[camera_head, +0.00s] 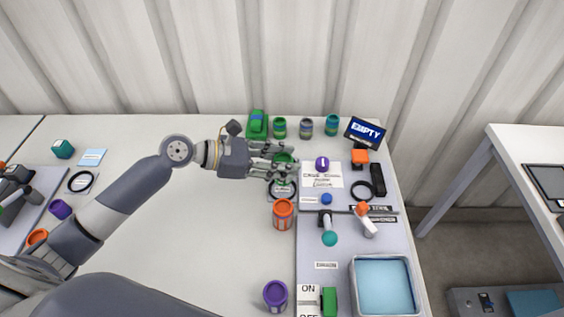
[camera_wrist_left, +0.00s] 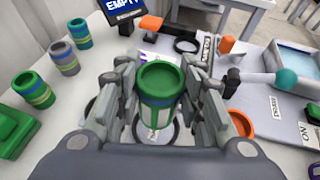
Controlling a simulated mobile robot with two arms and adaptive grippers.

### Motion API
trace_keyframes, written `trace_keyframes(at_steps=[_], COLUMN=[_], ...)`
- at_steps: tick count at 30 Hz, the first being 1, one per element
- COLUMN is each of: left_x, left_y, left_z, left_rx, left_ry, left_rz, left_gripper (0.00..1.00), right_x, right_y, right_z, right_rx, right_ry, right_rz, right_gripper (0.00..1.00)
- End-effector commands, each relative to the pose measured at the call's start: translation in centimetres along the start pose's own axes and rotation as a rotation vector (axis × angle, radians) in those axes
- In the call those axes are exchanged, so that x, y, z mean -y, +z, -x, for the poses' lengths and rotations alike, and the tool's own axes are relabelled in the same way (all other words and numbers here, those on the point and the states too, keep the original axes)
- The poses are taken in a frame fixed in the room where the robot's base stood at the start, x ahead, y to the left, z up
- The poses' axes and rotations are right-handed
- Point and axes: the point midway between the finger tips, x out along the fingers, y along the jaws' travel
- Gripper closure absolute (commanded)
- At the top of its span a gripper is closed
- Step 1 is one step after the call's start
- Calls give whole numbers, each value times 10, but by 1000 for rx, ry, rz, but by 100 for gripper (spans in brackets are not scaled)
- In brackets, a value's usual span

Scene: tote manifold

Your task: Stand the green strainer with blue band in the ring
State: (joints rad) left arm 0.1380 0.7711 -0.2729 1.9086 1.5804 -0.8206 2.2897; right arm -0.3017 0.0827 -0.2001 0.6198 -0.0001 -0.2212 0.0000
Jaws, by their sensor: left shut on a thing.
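The green strainer with a blue band (camera_wrist_left: 160,88) is upright between the fingers of my left gripper (camera_wrist_left: 160,105), which is shut on it. In the head view the left gripper (camera_head: 283,162) reaches in from the left, and the strainer's green rim (camera_head: 283,157) shows between its fingers. A black ring (camera_head: 283,197) lies on the table just below the gripper in the head view. In the wrist view the ring (camera_wrist_left: 174,139) shows behind and under the strainer. The strainer looks held above the ring; the exact gap is hard to tell. My right gripper is out of view.
A row of banded cups (camera_head: 279,128) and a green block-like object (camera_head: 257,125) stand at the back. An orange cup (camera_head: 283,214) stands close in front of the ring. A grey panel (camera_head: 310,252) with levers, a blue tray (camera_head: 352,285) and an EMPTY sign (camera_head: 365,133) are to the right.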

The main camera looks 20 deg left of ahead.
Motion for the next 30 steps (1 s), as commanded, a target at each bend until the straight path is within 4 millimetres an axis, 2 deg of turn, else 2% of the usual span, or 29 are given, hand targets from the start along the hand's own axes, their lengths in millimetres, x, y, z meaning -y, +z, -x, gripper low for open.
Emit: trace_keyframes(at_steps=[3,5,15,26,27,30], left_x=[0,0,0,0,0,0], left_y=[-10,-11,-34,-37,-37,-37], left_z=[-4,-4,-14,-16,-16,-16], left_rx=[0,0,1,1,1,1], left_ry=[1,0,0,0,0,0], left_rz=[0,2,3,0,0,0], left_gripper=[88,88,88,88,62,41], right_x=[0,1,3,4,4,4], right_y=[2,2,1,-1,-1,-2], right_z=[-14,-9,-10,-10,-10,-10], right_rx=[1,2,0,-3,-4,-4], right_ry=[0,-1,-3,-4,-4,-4], right_rz=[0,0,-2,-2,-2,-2], right_gripper=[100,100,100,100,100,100])
